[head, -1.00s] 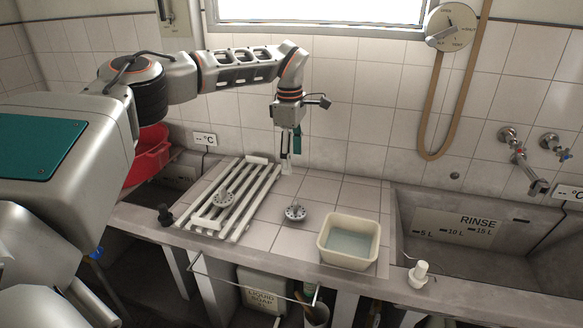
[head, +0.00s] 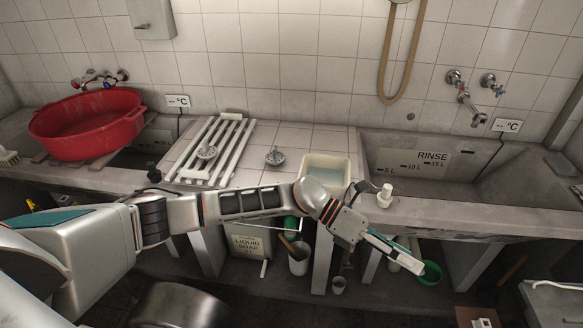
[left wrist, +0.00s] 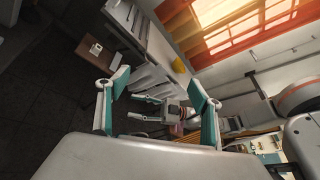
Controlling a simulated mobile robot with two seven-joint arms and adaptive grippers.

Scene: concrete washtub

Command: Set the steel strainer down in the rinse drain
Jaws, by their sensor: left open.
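Two small round grey metal pieces that look like strainers are in the head view. One metal piece (head: 206,152) lies on the white slatted rack (head: 222,135); the other metal piece (head: 274,156) lies on the tiles to its right. I cannot tell which is the steel strainer. The rinse basin (head: 395,175) is at the right; its drain is not visible. My left gripper (head: 408,259) is in front of the counter, below its front edge, away from both pieces. In the left wrist view its fingers (left wrist: 160,78) are apart and empty. What looks like my right gripper (left wrist: 145,107) shows small there.
A cream tub of water (head: 326,171) stands on the tiles left of the rinse basin. A white bottle-like object (head: 385,195) stands on the front ledge. A red basin (head: 88,122) is at the left. Under the counter are a soap container (head: 248,245) and a green bucket (head: 430,272).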

